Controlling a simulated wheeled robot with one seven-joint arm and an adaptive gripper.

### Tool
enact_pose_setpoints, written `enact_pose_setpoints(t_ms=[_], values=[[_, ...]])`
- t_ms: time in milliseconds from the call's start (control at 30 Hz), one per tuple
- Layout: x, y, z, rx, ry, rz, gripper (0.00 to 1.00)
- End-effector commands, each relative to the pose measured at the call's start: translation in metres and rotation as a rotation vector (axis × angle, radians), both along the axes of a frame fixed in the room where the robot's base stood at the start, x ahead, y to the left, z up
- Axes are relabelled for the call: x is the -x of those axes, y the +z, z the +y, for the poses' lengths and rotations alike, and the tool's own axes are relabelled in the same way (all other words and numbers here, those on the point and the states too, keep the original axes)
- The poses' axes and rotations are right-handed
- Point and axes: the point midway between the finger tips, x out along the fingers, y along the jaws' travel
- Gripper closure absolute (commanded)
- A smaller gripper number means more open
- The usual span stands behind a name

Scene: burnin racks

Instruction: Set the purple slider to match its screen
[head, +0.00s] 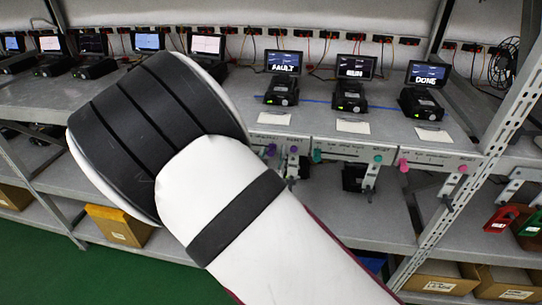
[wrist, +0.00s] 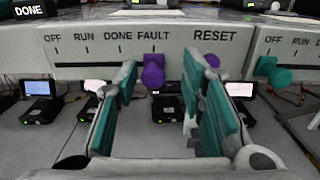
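The purple slider (wrist: 153,72) hangs at the FAULT mark of its panel (wrist: 75,62) in the wrist view. It also shows in the head view (head: 270,149), right of my arm. My gripper (wrist: 167,80) is open, its teal-padded fingers on either side of the slider with gaps between. A second purple knob (wrist: 212,60) sits under RESET, partly behind the right finger. In the head view, the screen (head: 283,61) above the purple panel reads FAULT. A screen (wrist: 30,11) at the wrist view's top left reads DONE; I cannot tell whose it is.
A teal slider (wrist: 267,67) on the neighbouring panel is close to the right finger. Other screens read RUN (head: 356,66) and DONE (head: 428,74). A pink slider (head: 403,165) is further right. Devices with lit screens (wrist: 38,88) stand on the shelf below.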

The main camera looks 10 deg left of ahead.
Motion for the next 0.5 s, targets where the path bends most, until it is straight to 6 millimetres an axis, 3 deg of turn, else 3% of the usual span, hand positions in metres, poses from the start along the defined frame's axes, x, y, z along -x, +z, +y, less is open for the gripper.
enact_pose_setpoints(t_ms=[267, 500], values=[[0.012, 0.0, 0.002, -0.001, 0.003, 0.002, 0.63], [0.057, 0.0, 0.002, 0.0, 0.004, 0.003, 0.63]])
